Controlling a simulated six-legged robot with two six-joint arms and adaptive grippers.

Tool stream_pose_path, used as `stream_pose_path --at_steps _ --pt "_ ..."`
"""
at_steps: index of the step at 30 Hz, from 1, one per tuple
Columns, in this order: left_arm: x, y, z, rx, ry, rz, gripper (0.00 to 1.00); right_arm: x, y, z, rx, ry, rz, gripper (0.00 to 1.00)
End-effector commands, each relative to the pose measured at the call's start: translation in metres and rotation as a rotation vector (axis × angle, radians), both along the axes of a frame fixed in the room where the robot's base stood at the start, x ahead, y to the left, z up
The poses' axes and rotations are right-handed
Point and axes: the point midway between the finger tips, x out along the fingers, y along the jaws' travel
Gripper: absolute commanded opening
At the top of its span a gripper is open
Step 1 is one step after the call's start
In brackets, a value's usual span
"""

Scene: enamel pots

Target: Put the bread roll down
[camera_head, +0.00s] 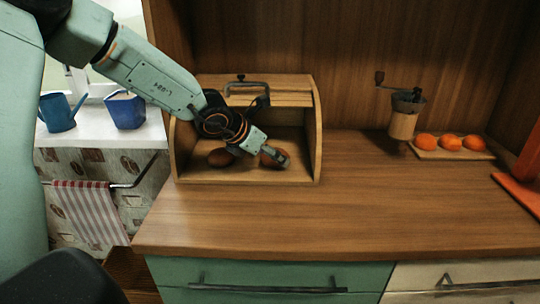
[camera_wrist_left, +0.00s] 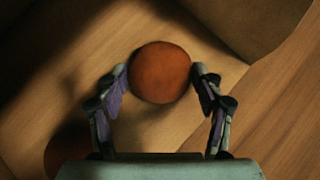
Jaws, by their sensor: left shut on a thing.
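A round brown bread roll (camera_wrist_left: 160,72) is between the two fingers of my left gripper (camera_wrist_left: 159,74) in the left wrist view, with a fingertip at each side. In the head view the held roll (camera_head: 267,160) is partly hidden behind my left gripper (camera_head: 280,158), inside the front of the open wooden bread box (camera_head: 318,135). I cannot tell whether it touches the box floor. A second roll (camera_head: 221,157) lies in the box to the left; a dark round edge (camera_wrist_left: 66,157) shows at lower left in the wrist view. My right gripper is not in view.
The box's raised lid (camera_head: 290,92) with a dark handle is above my gripper. A coffee grinder (camera_head: 404,122) and a board with orange fruits (camera_head: 450,142) stand to the right. The wooden counter (camera_head: 350,220) is clear in front. Blue pots (camera_head: 124,111) stand on the windowsill.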

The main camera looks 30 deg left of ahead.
Motion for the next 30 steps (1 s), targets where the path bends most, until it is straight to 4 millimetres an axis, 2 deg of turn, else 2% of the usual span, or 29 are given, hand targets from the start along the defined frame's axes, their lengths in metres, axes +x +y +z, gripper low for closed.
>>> stream_pose_path --at_steps 3,4,12,25,30 --pt "0.0 0.0 -0.004 0.001 0.0 -0.003 0.31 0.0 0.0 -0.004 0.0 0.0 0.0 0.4" --pt "-0.001 0.0 -0.004 0.001 0.0 -0.002 0.69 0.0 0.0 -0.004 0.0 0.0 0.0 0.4" --pt "-0.001 -0.001 -0.003 0.001 0.0 -0.002 0.9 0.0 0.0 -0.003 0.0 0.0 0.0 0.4" --pt "-0.001 0.0 0.003 0.0 -0.001 -0.001 0.9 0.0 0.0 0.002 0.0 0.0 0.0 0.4" --pt "-0.014 0.003 0.015 -0.005 -0.004 -0.001 0.9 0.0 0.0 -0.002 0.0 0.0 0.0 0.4"
